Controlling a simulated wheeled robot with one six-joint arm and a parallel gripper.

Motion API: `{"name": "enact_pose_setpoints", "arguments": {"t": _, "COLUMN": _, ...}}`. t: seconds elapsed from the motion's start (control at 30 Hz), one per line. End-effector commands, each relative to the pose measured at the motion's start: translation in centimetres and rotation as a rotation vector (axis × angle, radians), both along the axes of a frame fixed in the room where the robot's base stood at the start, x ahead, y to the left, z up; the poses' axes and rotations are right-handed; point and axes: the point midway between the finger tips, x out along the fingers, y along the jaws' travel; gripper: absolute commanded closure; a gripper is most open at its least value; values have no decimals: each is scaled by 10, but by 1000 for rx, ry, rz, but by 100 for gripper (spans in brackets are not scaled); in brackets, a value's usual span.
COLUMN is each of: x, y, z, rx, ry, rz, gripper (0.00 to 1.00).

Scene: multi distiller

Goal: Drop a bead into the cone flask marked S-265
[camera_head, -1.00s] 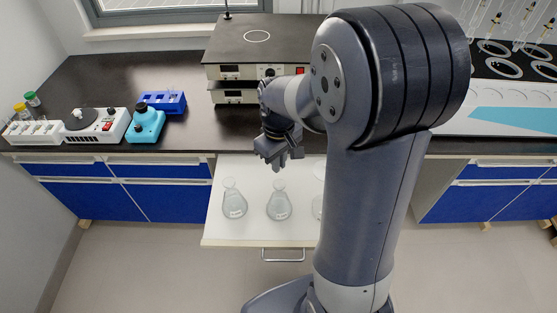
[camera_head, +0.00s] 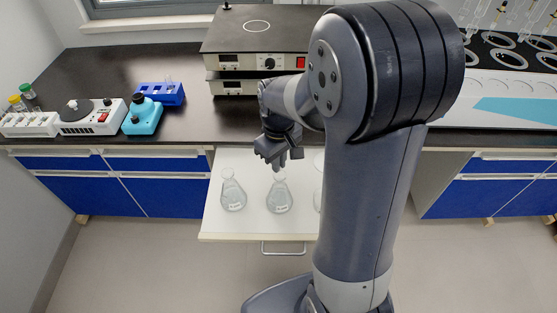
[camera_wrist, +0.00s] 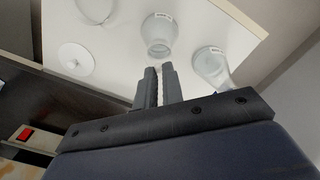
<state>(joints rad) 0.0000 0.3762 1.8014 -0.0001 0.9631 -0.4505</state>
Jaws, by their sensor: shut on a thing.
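Clear cone flasks with small labels stand on the white pull-out shelf (camera_head: 250,228). In the head view, one flask (camera_head: 233,195) is at the left, another (camera_head: 279,197) is in the middle, and a third (camera_head: 317,201) is mostly hidden by my arm. The labels are too small to read. My gripper (camera_head: 279,164) points down at the mouth of the middle flask. In the wrist view my gripper's fingers (camera_wrist: 159,84) are close together, with the middle flask (camera_wrist: 159,38) just beyond the tips and another flask (camera_wrist: 212,66) to the right. The bead between the fingers cannot be made out clearly.
A white round piece (camera_wrist: 75,58) lies on the shelf, partly hidden by my arm in the head view. A two-deck black-topped device (camera_head: 257,42) stands on the dark bench behind the shelf. A blue rack (camera_head: 161,94) and a turquoise device (camera_head: 142,116) are farther left.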

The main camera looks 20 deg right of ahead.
Motion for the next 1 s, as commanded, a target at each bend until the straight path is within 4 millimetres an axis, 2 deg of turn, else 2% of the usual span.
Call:
{"name": "enact_pose_setpoints", "arguments": {"t": 0.37, "x": 0, "y": 0, "z": 0, "rx": 0, "ry": 0, "rz": 0, "gripper": 100}}
{"name": "enact_pose_setpoints", "arguments": {"t": 0.4, "x": 0, "y": 0, "z": 0, "rx": 0, "ry": 0, "rz": 0, "gripper": 89}}
{"name": "enact_pose_setpoints", "arguments": {"t": 0.67, "x": 0, "y": 0, "z": 0, "rx": 0, "ry": 0, "rz": 0, "gripper": 68}}
{"name": "enact_pose_setpoints", "arguments": {"t": 1.0, "x": 1, "y": 0, "z": 6, "rx": 0, "ry": -3, "rz": 0, "gripper": 66}}
